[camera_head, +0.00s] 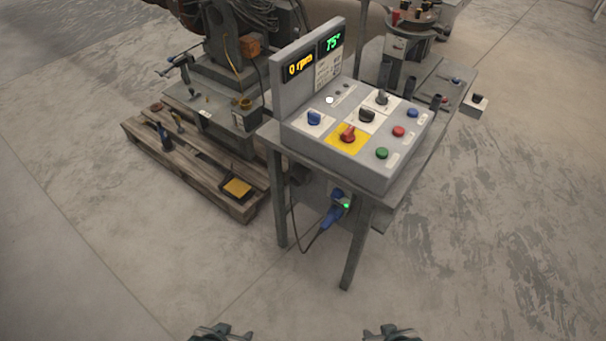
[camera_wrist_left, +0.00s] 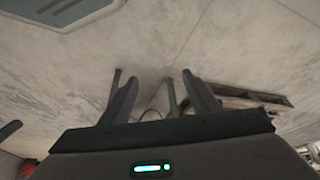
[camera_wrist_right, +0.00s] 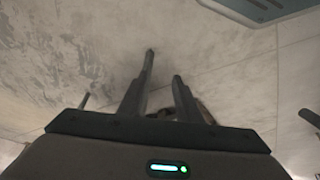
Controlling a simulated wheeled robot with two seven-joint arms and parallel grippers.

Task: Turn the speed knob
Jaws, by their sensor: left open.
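The grey control console (camera_head: 350,165) stands on a metal table, tilted face up. Its knobs are a blue knob (camera_head: 314,118), a black knob (camera_head: 367,115), a dark grey knob (camera_head: 382,98) and a red knob (camera_head: 348,133) on a yellow plate. I cannot read which is the speed knob. The display (camera_head: 299,66) reads "0 rpm", the other display (camera_head: 332,43) "75°". My left gripper (camera_head: 222,331) and my right gripper (camera_head: 393,331) are at the bottom edge of the head view, well short of the console. Both look empty with fingers apart.
Red, green and blue buttons (camera_head: 382,153) sit on the console's right side. A blue plug (camera_head: 333,213) and cable hang under the table. A wooden pallet (camera_head: 195,165) with machinery and tools is at left. The floor (camera_head: 150,290) in front is clear.

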